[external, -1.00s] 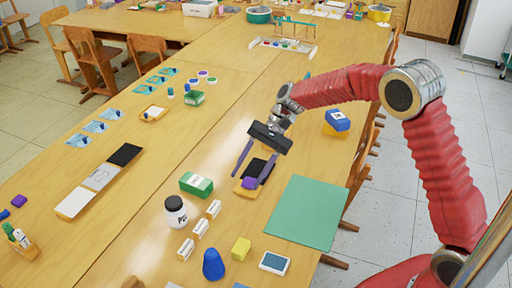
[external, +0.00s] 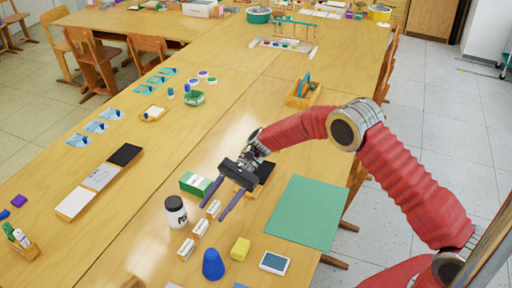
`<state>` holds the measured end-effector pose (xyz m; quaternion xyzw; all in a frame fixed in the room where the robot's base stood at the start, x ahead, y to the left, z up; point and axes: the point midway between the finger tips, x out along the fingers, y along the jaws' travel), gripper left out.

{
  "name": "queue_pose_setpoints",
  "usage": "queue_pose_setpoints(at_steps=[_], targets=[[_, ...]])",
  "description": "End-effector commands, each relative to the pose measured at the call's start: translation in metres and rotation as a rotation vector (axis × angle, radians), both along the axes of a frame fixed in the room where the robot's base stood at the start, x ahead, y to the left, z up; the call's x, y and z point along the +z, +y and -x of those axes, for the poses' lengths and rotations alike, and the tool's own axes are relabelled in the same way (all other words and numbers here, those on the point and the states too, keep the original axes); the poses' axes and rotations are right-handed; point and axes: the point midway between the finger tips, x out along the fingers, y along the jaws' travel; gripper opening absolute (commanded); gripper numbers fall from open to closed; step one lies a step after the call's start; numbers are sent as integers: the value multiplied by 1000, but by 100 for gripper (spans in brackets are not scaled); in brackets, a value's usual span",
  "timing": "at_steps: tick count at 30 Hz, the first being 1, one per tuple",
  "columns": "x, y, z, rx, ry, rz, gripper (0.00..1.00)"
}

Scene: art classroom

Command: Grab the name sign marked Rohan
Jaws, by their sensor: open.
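Three small white-and-orange name signs stand in a slanting row on the table: a far one (external: 214,207), a middle one (external: 201,229) and a near one (external: 186,250). Their lettering is too small to read, so I cannot tell which is marked Rohan. My gripper (external: 212,212) is open, with its two purple fingers pointing down toward the camera side. The fingertips appear on either side of the far sign in the picture. I cannot tell how high they are above it, or whether they touch.
A white jar with a black lid (external: 176,212) stands left of the signs. A green box (external: 195,184) lies behind them. A blue cone (external: 213,264), a yellow block (external: 240,248) and a white device (external: 274,263) lie in front. A green mat (external: 305,212) covers the table at right.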

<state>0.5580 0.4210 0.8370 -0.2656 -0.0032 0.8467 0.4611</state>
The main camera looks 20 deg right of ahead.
Motion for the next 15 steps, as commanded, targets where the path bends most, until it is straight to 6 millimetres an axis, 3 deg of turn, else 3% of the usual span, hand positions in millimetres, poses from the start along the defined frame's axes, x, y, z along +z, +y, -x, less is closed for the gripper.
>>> queue_pose_setpoints(at_steps=[8,15], targets=[[-5,8,5,2,0,1,48],[-20,36,21,4,2,1,48]])
